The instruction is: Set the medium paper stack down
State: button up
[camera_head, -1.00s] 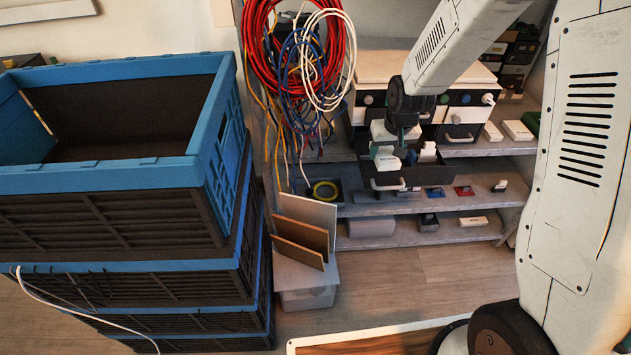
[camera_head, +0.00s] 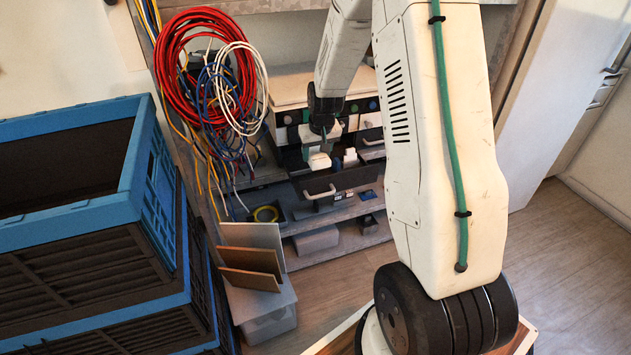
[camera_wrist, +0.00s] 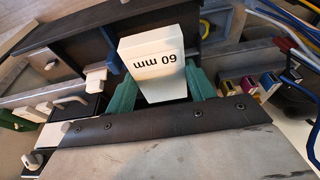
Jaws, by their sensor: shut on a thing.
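The medium paper stack appears as a white block marked "60 mm" (camera_wrist: 155,65), upside down in the wrist view. My gripper (camera_wrist: 162,92) is shut on it, with a green finger on each side. In the head view my gripper (camera_head: 322,137) points down, and the white block (camera_head: 319,161) shows below it. The block is over or in an open dark drawer (camera_head: 330,186) of the bench unit. I cannot tell whether its underside touches the drawer floor.
Another white piece (camera_head: 350,157) stands in the drawer just right of the block. Red, blue and white cable coils (camera_head: 205,70) hang left of the unit. Blue crates (camera_head: 75,210) are stacked at the left. Upright boards (camera_head: 250,255) stand in a bin in front.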

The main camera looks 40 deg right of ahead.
notch_tip(320, 180, down, 9)
jog(key=shift+f, duration=0.1)
dwell(0.3)
jog(key=shift+f, duration=0.1)
jog(key=o, duration=1)
